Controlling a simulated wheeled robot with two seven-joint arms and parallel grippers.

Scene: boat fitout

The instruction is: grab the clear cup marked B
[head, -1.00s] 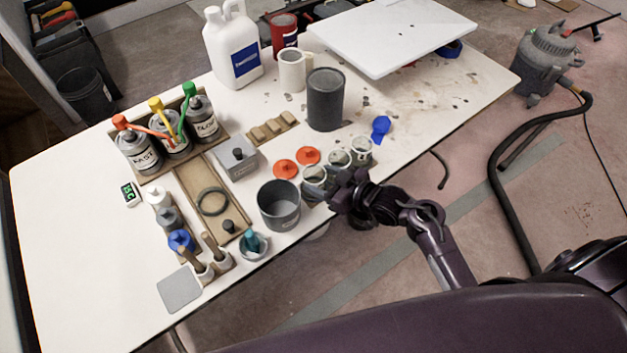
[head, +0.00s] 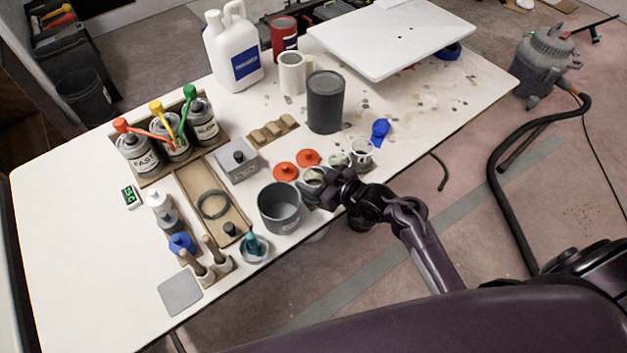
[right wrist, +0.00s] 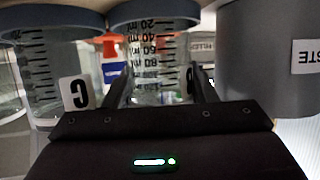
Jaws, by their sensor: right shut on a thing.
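Three clear cups stand in a row at the table's front edge, right of the grey bucket. My right gripper (head: 326,189) is at the cup nearest the bucket, the gripped cup (head: 312,176). In the right wrist view its two fingers (right wrist: 166,92) are shut on this cup (right wrist: 155,45), one on each side. A finger mostly hides the cup's label, so I cannot read its letter. The neighbouring cup (right wrist: 55,60) shows a label C. The middle cup (head: 338,162) and far cup (head: 361,152) stand beyond. My left gripper is out of view.
The grey bucket (head: 279,208), with a label ending in "STE", stands close beside the gripped cup and also shows in the right wrist view (right wrist: 262,65). Orange discs (head: 286,171) lie behind the cups. A dark canister (head: 324,103) stands further back.

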